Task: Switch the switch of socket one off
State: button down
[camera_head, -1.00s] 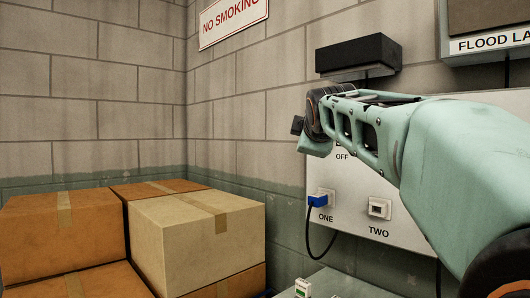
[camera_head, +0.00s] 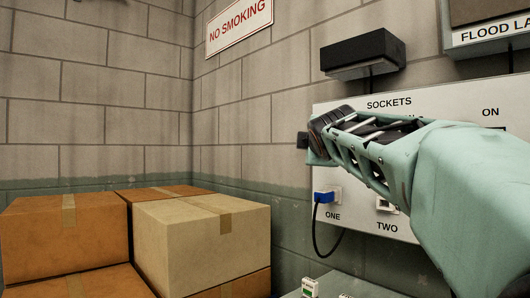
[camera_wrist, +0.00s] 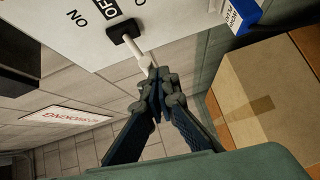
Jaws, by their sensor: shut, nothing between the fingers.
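In the wrist view a switch with a black base (camera_wrist: 124,31) and a pale lever (camera_wrist: 143,58) stands out from the white panel (camera_wrist: 60,45), beside the OFF and ON labels. My gripper (camera_wrist: 154,78) is shut and empty, its fingertips at the lever's end. I cannot tell whether they touch it. In the head view my arm hides the switch and most of the gripper. Socket ONE, with a blue plug (camera_head: 325,196) and black cable, is at the panel's lower left. The plug also shows at the wrist view's top edge (camera_wrist: 246,14).
Socket TWO (camera_head: 385,204) is right of socket ONE, partly behind my arm. A black box (camera_head: 362,54) juts from the wall above the panel. Stacked cardboard boxes (camera_head: 200,245) fill the lower left. A NO SMOKING sign (camera_head: 239,27) hangs on the block wall.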

jog(key=shift+w+d+f+t+b, duration=0.1)
jog(key=shift+d+f+t+b, duration=0.2)
jog(key=shift+f+b, duration=0.35)
jog(key=shift+r, duration=0.25)
notch_tip(320, 180, up, 10)
jog(key=shift+a, duration=0.15)
dwell(0.4)
jog(key=shift+f, duration=0.1)
